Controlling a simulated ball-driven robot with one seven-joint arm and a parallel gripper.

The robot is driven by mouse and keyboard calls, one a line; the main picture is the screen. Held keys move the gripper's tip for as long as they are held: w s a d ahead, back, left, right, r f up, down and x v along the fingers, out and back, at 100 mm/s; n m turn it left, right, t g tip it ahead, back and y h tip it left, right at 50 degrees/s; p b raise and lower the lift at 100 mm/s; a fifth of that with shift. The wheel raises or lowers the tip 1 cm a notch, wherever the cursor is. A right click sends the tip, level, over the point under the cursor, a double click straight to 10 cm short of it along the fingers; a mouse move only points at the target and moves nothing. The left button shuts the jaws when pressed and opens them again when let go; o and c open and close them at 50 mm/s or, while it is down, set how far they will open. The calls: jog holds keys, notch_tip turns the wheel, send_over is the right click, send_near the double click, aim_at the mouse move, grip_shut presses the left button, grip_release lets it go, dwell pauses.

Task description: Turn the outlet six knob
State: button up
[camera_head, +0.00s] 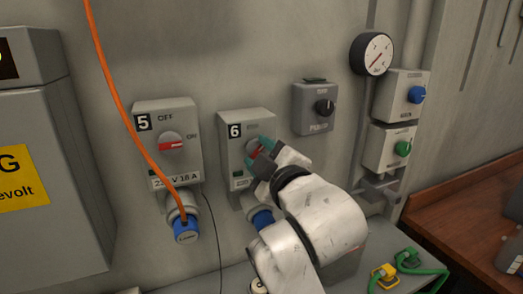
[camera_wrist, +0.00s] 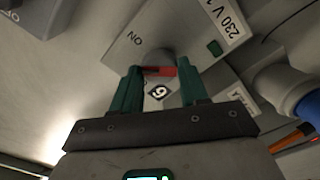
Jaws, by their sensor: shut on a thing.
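The outlet six box (camera_head: 232,122) is a grey wall box marked 6, in the middle of the head view. Its round knob with a red bar (camera_head: 252,153) is partly covered by my gripper (camera_head: 262,150). In the wrist view the knob (camera_wrist: 158,72) sits between the two green fingers of my gripper (camera_wrist: 159,68), which are shut on it. The red bar lies across from finger to finger. The 6 label shows upside down between the fingers, and an ON label shows to the left. The OFF label is hard to read in the head view.
Outlet five (camera_head: 165,115) stands to the left, with an orange cable running to its blue plug (camera_head: 186,230). A grey switch box (camera_head: 316,108), a gauge (camera_head: 372,53) and boxes with blue (camera_head: 417,95) and green (camera_head: 403,148) knobs are at right. Yellow and green fittings (camera_head: 384,273) lie below.

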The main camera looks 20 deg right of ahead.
jog(key=n+p, duration=0.1)
jog(key=n, duration=0.3)
jog(key=shift+n, duration=0.3)
jog(key=shift+f+n, duration=0.1)
jog(key=shift+n, duration=2.2)
jog(key=o, duration=1.1)
jog(key=shift+c, duration=0.2)
jog(key=s+b, duration=0.1)
jog(key=s, duration=0.9)
jog(key=shift+s+b, duration=0.35)
jog(key=shift+s, duration=0.05)
